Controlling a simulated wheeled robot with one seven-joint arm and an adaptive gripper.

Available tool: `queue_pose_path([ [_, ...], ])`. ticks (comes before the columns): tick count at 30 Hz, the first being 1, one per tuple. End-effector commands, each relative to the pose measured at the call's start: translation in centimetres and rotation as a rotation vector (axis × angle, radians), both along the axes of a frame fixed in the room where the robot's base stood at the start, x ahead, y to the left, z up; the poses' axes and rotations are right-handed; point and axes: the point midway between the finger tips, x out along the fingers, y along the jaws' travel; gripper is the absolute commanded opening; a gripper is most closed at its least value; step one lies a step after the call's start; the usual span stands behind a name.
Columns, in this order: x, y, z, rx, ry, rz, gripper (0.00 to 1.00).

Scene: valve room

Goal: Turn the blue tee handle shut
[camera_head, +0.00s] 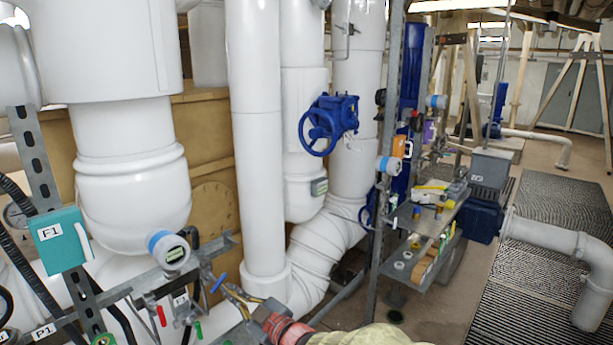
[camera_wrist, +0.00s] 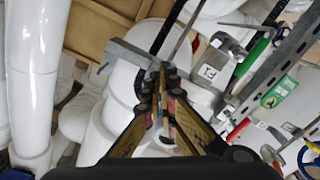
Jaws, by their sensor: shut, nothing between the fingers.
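The blue tee handle (camera_head: 218,283) is a small tilted bar among the small valves on the metal rail, low in the head view. My gripper (camera_head: 229,289) is just right of it there, its gold fingers pointing up-left. The tips look close to the handle, but I cannot tell whether they touch it. In the wrist view my gripper (camera_wrist: 161,72) has its dark-padded fingertips together with nothing between them. I cannot make out the blue tee handle in the wrist view; the fingers may hide it.
A red handle (camera_head: 161,316) and a green handle (camera_head: 198,331) sit close left of my gripper. The metal rail (camera_head: 135,287) and a round gauge (camera_head: 168,250) are near. A thick white pipe (camera_head: 258,150) rises behind. A blue handwheel (camera_head: 320,127) is farther up.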

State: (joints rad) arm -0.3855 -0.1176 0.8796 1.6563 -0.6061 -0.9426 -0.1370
Motion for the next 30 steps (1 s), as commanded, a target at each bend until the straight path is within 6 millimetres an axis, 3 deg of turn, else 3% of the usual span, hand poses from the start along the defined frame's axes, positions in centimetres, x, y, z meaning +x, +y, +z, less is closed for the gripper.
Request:
queue_pose_path([
  [30,-0.83,0.69,-0.53,0.000,0.000,0.000,0.00],
])
